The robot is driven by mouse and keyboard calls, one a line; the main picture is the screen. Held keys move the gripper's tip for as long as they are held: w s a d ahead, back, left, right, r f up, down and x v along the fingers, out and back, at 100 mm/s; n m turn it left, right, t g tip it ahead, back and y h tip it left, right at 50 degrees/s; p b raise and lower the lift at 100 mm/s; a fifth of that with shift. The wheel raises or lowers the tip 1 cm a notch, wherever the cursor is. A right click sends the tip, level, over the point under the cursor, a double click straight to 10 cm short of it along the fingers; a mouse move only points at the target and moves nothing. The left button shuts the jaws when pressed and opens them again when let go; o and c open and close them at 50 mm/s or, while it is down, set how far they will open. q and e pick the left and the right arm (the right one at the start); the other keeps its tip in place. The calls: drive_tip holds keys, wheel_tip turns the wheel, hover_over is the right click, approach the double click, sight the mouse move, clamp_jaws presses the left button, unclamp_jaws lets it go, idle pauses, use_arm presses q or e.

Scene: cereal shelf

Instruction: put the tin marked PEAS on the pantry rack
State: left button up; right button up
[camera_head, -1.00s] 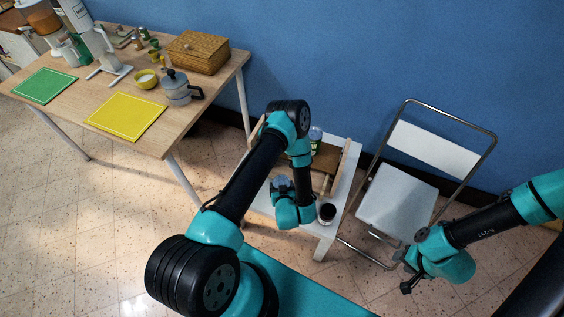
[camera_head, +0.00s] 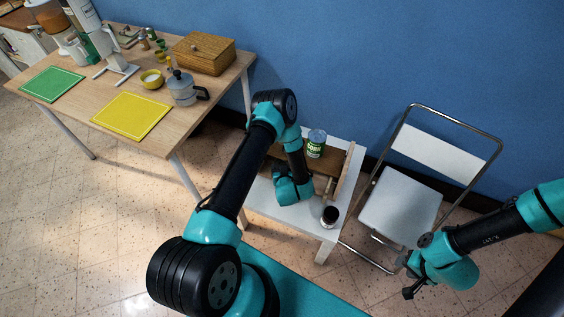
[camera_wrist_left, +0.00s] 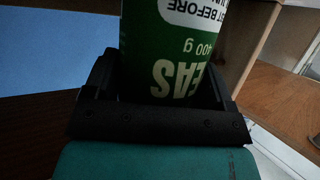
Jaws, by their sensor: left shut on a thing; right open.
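The green tin marked PEAS (camera_wrist_left: 170,48) shows in the left wrist view, its print upside down and its first letter hidden. My left gripper (camera_wrist_left: 160,92) is shut on it, one finger on each side. The pantry rack (camera_head: 324,158), a brown wooden frame, stands on the small white table. Wooden parts of it show around the tin in the left wrist view; whether the tin touches them I cannot tell. My right gripper (camera_head: 407,278) is open and empty, near the folding chair.
A dark jar (camera_head: 329,216) stands at the front of the white table (camera_head: 305,228). A folding chair (camera_head: 400,197) stands to the right. A wooden desk (camera_head: 95,85) at left holds several kitchen things.

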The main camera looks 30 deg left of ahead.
sight(282, 161)
use_arm(q)
drive_tip(key=w+a, duration=0.2)
drive_tip(key=w, duration=0.1)
drive_tip(key=shift+w+a, duration=0.15)
drive_tip(key=shift+f, duration=0.1)
drive_tip(key=o, duration=1.2)
drive_tip(key=shift+f, duration=0.1)
drive_tip(key=shift+c, duration=0.2)
drive_tip(key=shift+r, duration=0.2)
drive_tip(key=v, duration=1.2)
drive_tip(key=shift+f, duration=0.1)
